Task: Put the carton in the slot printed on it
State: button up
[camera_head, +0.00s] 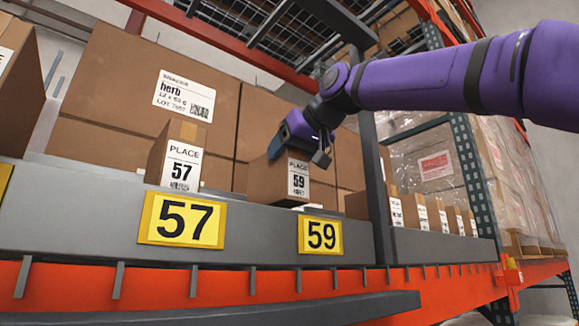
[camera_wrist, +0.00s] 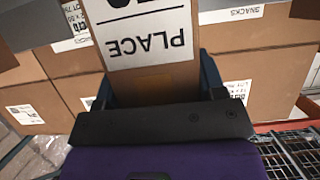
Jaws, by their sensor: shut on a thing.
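A small brown carton (camera_head: 264,178) with a white label reading "PLACE 59" is in my gripper (camera_head: 302,140), at the shelf's front above the yellow 59 sign (camera_head: 321,236). The carton looks slightly tilted, and I cannot tell whether its base touches the shelf. In the wrist view the carton's label (camera_wrist: 148,35) shows upside down, and the carton sits between the two fingers of my gripper (camera_wrist: 158,85). Another carton (camera_head: 178,160), labelled "PLACE 57", stands behind the yellow 57 sign (camera_head: 182,219).
Large brown boxes (camera_head: 110,100) stand behind the slots. A dark upright (camera_head: 377,190) rises right of the 59 slot, with several small labelled cartons (camera_head: 421,213) beyond it. A grey front ledge (camera_head: 262,240) runs above the orange beam (camera_head: 255,308). Another carton (camera_head: 18,90) stands at far left.

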aim_at(289, 204)
jog(key=shift+f, duration=1.4)
jog(key=shift+f, duration=0.1)
jog(key=o, duration=1.3)
jog(key=shift+s+d, duration=0.1)
jog(key=v, duration=1.2)
